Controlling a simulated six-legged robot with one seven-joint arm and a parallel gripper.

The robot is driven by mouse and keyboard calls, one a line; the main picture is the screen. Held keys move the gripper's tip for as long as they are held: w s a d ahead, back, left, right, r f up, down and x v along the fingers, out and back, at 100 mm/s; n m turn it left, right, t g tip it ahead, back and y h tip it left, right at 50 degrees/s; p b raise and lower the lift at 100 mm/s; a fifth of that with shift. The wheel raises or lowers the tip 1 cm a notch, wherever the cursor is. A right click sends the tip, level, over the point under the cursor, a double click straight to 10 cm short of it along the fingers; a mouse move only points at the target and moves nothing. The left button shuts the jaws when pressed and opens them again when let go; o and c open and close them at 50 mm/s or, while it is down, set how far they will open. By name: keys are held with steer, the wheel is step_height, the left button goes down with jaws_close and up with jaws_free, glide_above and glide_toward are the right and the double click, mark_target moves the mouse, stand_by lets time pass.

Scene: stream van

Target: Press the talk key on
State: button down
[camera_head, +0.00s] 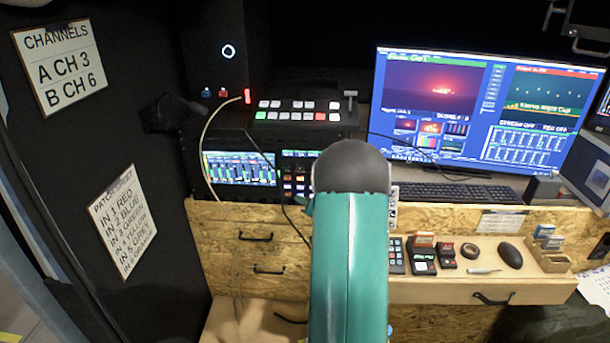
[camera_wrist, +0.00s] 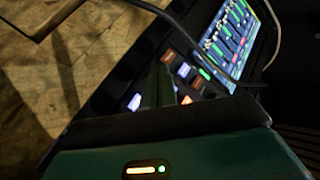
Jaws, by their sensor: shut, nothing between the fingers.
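A key panel (camera_head: 297,175) with small lit keys sits in the rack, right of a screen with coloured meters (camera_head: 238,168). In the wrist view, the panel shows an orange-red key (camera_wrist: 169,56), a blue-white key (camera_wrist: 184,70), a whitish lit key (camera_wrist: 134,102) and an amber key (camera_wrist: 187,100). I cannot read which one is the talk key. My gripper (camera_wrist: 161,76) is shut and empty, its fingers in front of the keys and hiding some. Contact cannot be told.
A video switcher (camera_head: 297,111) stands above. A monitor (camera_head: 480,110), a keyboard (camera_head: 455,192) and a wooden shelf with small devices (camera_head: 425,265) lie to the right.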

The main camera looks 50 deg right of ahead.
steer(key=shift+s+a, duration=0.3)
steer(key=shift+a, duration=0.15)
steer(key=s+a, duration=0.3)
steer(key=a, duration=0.1)
steer(key=shift+s+a, duration=0.35)
steer(key=shift+s, duration=0.05)
